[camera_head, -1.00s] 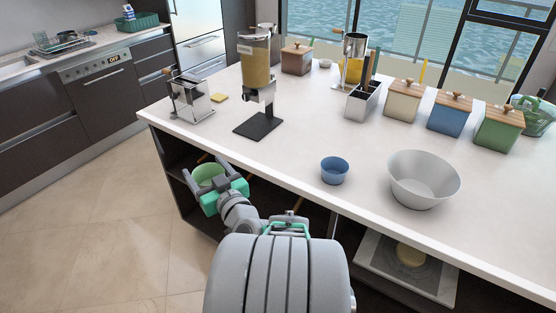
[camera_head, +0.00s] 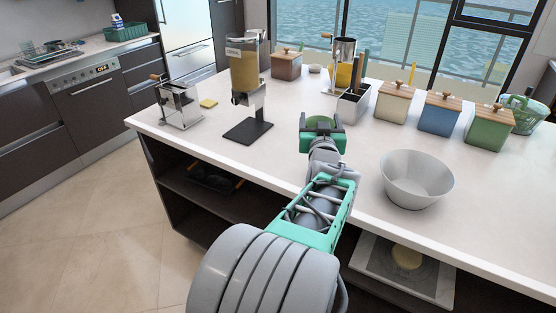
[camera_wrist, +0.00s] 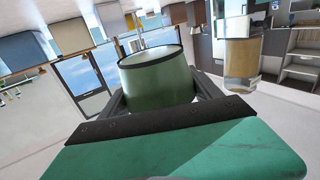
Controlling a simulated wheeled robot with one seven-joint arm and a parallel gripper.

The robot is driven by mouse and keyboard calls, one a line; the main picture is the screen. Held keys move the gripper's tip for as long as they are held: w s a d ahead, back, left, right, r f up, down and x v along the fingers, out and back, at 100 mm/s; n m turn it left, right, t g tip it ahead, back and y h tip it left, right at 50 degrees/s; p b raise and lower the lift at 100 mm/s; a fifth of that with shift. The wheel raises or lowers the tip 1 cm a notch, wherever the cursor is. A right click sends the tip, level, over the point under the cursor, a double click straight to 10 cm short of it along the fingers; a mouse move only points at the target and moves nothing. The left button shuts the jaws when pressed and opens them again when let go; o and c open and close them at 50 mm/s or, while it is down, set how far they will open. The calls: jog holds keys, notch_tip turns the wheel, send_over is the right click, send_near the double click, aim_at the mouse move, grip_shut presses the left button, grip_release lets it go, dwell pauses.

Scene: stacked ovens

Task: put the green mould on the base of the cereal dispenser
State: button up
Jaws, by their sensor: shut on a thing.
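The green mould (camera_head: 320,123) is held between the fingers of my gripper (camera_head: 320,125), above the white counter. In the wrist view the green mould (camera_wrist: 158,78) fills the middle, its dark rim facing away from the wrist, with a finger on each side. The cereal dispenser (camera_head: 246,75) stands on the counter to the left of my gripper, a clear container with tan contents on a metal stand. Its flat black base (camera_head: 248,131) is bare. The dispenser's container (camera_wrist: 241,58) also shows at the right in the wrist view.
A white bowl (camera_head: 416,180) stands right of my arm. Wooden-lidded boxes (camera_head: 440,114) and a metal utensil holder (camera_head: 353,104) stand behind. The counter between gripper and base is clear.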

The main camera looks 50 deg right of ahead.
jog(key=w+f, duration=0.4)
jog(key=w+f+p, duration=0.1)
jog(key=w+f, duration=0.3)
jog(key=w, duration=0.1)
jog(key=w+a+f, duration=0.1)
jog(key=w+f, duration=0.3)
jog(key=w, duration=0.1)
jog(key=shift+f+p, duration=0.15)
jog(key=shift+p, duration=0.25)
jog(key=shift+f, duration=0.35)
jog(key=o, duration=1.4)
jog(key=shift+a+r+p, duration=0.1)
jog(key=shift+r+p, duration=0.05)
jog(key=shift+p, duration=0.2)
